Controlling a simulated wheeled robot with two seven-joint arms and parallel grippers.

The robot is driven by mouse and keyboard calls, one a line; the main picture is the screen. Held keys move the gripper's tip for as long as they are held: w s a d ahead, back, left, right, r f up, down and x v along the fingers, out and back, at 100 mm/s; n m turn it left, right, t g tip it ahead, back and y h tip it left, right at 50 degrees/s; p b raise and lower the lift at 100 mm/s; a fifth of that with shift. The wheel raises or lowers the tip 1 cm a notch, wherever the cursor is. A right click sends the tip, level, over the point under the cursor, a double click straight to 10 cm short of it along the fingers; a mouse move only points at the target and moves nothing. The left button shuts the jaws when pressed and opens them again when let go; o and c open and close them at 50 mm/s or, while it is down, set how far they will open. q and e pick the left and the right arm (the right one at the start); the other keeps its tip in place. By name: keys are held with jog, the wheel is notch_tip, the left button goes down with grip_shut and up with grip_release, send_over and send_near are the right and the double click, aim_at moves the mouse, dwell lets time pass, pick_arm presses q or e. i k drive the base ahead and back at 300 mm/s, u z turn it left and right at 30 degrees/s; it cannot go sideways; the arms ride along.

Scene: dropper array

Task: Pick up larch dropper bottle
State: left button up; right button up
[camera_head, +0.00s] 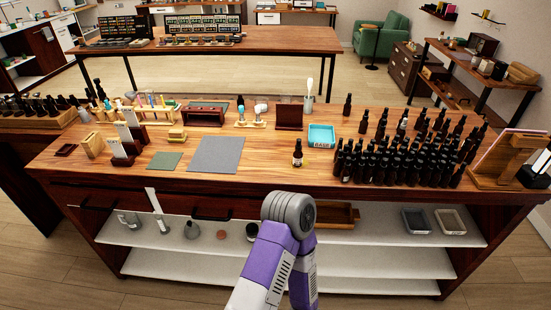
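Many dark dropper bottles (405,158) stand upright in a dense group on the right of the wooden table (255,172). One dark bottle (297,153) with a pale label stands alone near the front edge, left of the group. Another lone dark bottle (347,105) stands farther back. The labels are too small to read, so I cannot tell which bottle is larch. Neither gripper shows. Only a purple and white arm of mine, with a grey joint, rises at bottom centre in front of the table.
A teal tray (321,136) lies behind the lone front bottle. A grey mat (216,155) and a green mat (164,161) lie on the left. A wooden stand (503,160) is at the right end. Shelves (375,259) are below the tabletop. The front middle is mostly clear.

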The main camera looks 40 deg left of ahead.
aim_at(297, 156)
jog(key=u, duration=1.25)
jog(key=i, duration=0.1)
jog(key=u, duration=0.1)
